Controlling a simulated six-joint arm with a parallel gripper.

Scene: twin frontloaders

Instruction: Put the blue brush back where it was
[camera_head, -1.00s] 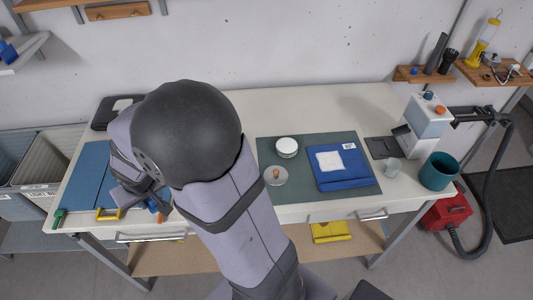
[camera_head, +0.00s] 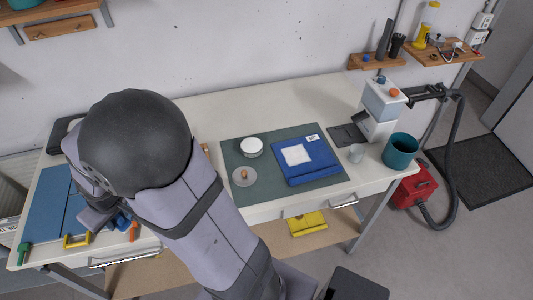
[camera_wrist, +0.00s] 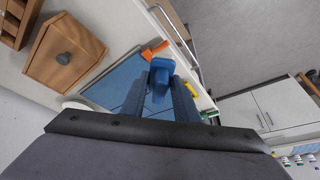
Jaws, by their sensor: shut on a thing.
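My gripper (camera_wrist: 160,92) is shut on a blue thing, which I take to be the blue brush (camera_wrist: 159,68), held between the two fingertips in the wrist view. It is over or near the blue mat (camera_wrist: 128,72); whether it touches the mat cannot be told. In the head view my gripper (camera_head: 112,217) is at the front left of the table, largely hidden by my arm, and a bit of blue (camera_head: 122,222) shows there. The blue mat (camera_head: 45,205) lies at the table's left end.
Orange (camera_head: 133,231), yellow (camera_head: 76,240) and green (camera_head: 24,253) handled things line the mat's front edge. A wooden box with a knob (camera_wrist: 66,62) is near my gripper. A green mat (camera_head: 232,195) with a blue case (camera_head: 308,165) lies mid-table. The table's back strip is clear.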

